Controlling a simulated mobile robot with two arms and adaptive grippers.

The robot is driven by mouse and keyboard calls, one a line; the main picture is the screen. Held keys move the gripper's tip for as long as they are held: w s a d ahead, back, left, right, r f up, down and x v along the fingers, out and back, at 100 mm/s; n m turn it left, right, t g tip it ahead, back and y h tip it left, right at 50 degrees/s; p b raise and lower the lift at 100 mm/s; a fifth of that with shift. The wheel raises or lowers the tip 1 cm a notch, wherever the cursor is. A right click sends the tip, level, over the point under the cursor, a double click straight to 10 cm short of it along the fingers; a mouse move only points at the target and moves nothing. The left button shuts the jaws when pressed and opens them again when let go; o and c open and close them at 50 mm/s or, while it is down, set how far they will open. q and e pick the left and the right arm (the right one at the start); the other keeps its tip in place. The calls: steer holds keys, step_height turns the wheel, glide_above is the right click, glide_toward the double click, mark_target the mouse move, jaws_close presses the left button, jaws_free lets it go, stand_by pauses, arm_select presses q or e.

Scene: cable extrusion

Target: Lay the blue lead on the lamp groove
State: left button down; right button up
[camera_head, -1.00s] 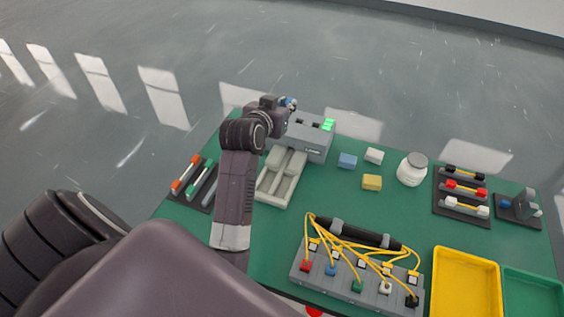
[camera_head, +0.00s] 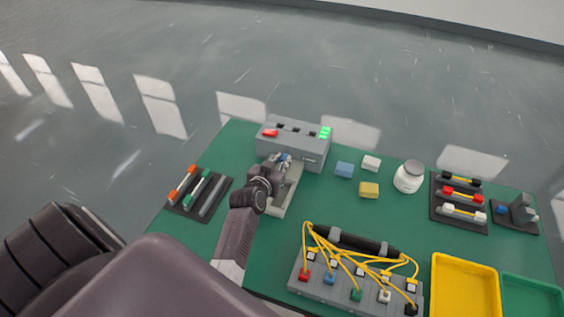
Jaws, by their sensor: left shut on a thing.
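My left gripper (camera_head: 275,165) is shut on the blue lead (camera_head: 283,157), of which only small blue ends show between the fingers. It is over the far part of the pale two-channel tray (camera_head: 282,204), just in front of a grey box (camera_head: 318,152) with green lights and dark slots on top. My arm hides part of the tray. Whether the lead touches anything is not clear. I cannot tell for sure which channel is the lamp groove. My right gripper is not in view.
A dark rack (camera_head: 223,187) with orange and green leads stands left. A grey block with yellow wires (camera_head: 320,280) is in front. Small blocks, a white jar (camera_head: 409,177), another lead rack (camera_head: 438,211) and a yellow tray (camera_head: 437,290) are to the right.

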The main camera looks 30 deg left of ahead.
arm_select(q)
steer(key=shift+f, duration=0.3)
steer(key=shift+f+b, duration=0.4)
steer(key=shift+f, duration=0.2)
steer(key=c, duration=1.9)
jaws_free()
